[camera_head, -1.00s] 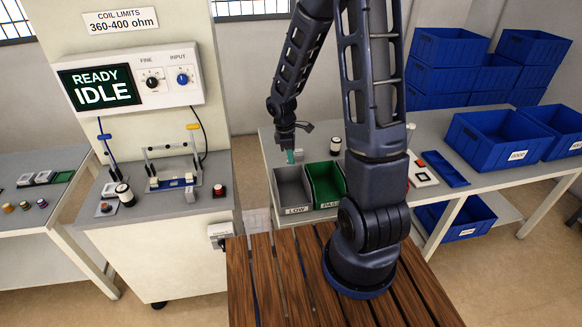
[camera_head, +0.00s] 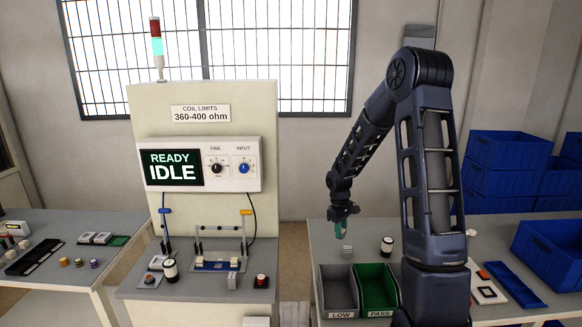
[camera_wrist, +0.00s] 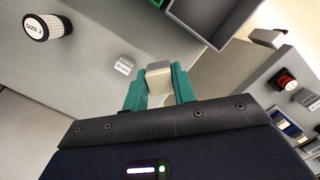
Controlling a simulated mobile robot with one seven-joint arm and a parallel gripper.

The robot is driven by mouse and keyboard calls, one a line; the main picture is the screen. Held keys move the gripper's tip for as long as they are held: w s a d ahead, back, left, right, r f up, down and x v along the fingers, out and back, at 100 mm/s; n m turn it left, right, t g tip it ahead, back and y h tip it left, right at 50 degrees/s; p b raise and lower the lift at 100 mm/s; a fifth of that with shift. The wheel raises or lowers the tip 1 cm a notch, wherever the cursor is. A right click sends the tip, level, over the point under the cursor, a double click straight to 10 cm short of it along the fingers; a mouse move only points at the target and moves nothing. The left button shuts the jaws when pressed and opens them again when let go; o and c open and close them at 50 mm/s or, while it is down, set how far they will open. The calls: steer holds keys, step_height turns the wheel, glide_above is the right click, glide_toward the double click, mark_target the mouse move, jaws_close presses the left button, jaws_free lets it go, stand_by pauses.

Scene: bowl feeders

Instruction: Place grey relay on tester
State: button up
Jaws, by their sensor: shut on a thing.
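My gripper (camera_head: 341,232) hangs above the right-hand table, behind the grey LOW bin. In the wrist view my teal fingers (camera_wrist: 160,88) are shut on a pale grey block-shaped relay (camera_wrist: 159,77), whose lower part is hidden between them. The tester (camera_head: 204,130) is the cream cabinet at the centre left, its screen reading READY IDLE. Its blue fixture (camera_head: 214,266) sits on the front shelf under a bar handle, well left of my gripper. A second grey relay (camera_wrist: 124,65) lies on the table near my gripper.
The LOW bin (camera_head: 337,271) and green PASS bin (camera_head: 377,270) stand at the table's front. A black-and-white cylinder (camera_head: 387,246) stands behind them. A red button (camera_head: 261,280) and a small grey block (camera_head: 232,280) are on the tester shelf. Blue crates (camera_head: 505,152) fill the far right.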

steer(key=w+d+f+m+y, duration=0.1)
steer(key=w+d+f+m, duration=0.35)
steer(key=w, duration=0.25)
steer(key=w+d+f+m, duration=0.3)
steer(key=w+f+m, duration=0.2)
steer(key=w, duration=0.2)
steer(key=w+d+r, duration=0.1)
steer(key=d+r, duration=0.1)
steer(key=d, duration=0.7)
steer(key=w+d+r, duration=0.1)
steer(key=w+d, duration=0.1)
steer(key=d, duration=0.6)
step_height(320, 180, up, 9)
glide_above(481, 259)
steer(key=shift+n+g, duration=0.25)
steer(key=shift+g, duration=0.15)
steer(key=f, duration=1.9)
steer(key=shift+w+f, duration=0.1)
steer(key=shift+w, duration=0.1)
steer(key=shift+f, duration=0.15)
steer(key=o, duration=0.8)
steer(key=shift+o, duration=0.9)
